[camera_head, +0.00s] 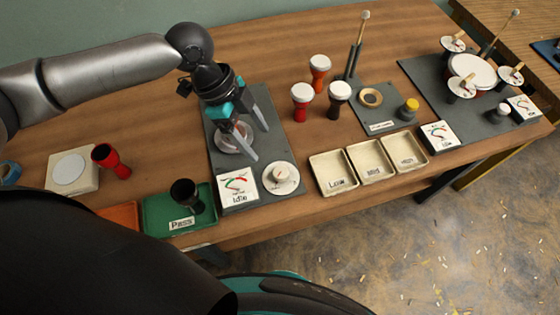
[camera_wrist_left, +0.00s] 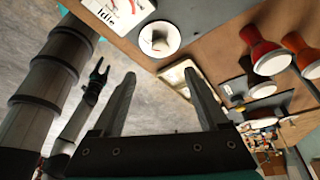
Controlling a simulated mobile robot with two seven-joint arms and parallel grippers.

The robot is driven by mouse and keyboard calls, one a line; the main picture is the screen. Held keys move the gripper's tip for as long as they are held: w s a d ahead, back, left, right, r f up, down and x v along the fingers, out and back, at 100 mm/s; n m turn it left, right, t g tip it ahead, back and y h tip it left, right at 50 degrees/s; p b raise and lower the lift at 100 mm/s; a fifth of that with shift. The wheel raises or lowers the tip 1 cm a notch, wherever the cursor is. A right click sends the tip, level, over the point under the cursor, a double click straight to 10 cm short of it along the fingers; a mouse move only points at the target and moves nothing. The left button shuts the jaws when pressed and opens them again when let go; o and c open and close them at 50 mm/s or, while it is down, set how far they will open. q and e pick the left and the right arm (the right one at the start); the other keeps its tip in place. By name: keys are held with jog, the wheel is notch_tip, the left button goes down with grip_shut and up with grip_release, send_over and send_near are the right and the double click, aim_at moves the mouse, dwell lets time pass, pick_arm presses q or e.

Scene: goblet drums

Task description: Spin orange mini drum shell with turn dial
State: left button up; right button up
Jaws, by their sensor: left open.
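My left gripper (camera_head: 258,144) is open, its fingers apart and pointing down over the grey board (camera_head: 282,132). Between and behind the fingers is a round pale disc (camera_head: 232,142), partly hidden. The white turn dial (camera_head: 281,177) sits at the board's front right, close to the fingertips but apart from them; it also shows in the left wrist view (camera_wrist_left: 160,38). Beside it a gauge card (camera_head: 238,187) reads Idle. An orange mini drum (camera_head: 319,72) with a white top stands behind red and dark ones.
Three cream trays (camera_head: 375,162) stand right of the dial. A green Pass tray (camera_head: 160,215) holds a black shell (camera_head: 186,196). A red shell (camera_head: 110,160) is tilted by a white box (camera_head: 72,170). A drum-kit board (camera_head: 425,75) stands at right.

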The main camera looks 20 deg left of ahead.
aim_at(281, 172)
pick_arm(q)
jog(key=b+x, duration=0.2)
jog(key=x, duration=0.9)
jog(key=shift+d+f, duration=0.2)
jog(key=shift+f, duration=0.05)
jog(key=shift+d+f, duration=0.2)
jog(key=shift+f, duration=0.25)
pick_arm(e)
jog(key=shift+w+a+f, duration=0.1)
jog(key=shift+w+f, duration=0.05)
jog(key=shift+f, duration=0.4)
jog(key=shift+w+f, duration=0.15)
jog(key=shift+f, duration=0.35)
jog(key=shift+s, duration=0.1)
pick_arm(q)
jog(key=shift+c, duration=1.3)
grip_shut()
pick_arm(e)
jog(key=shift+s, duration=0.15)
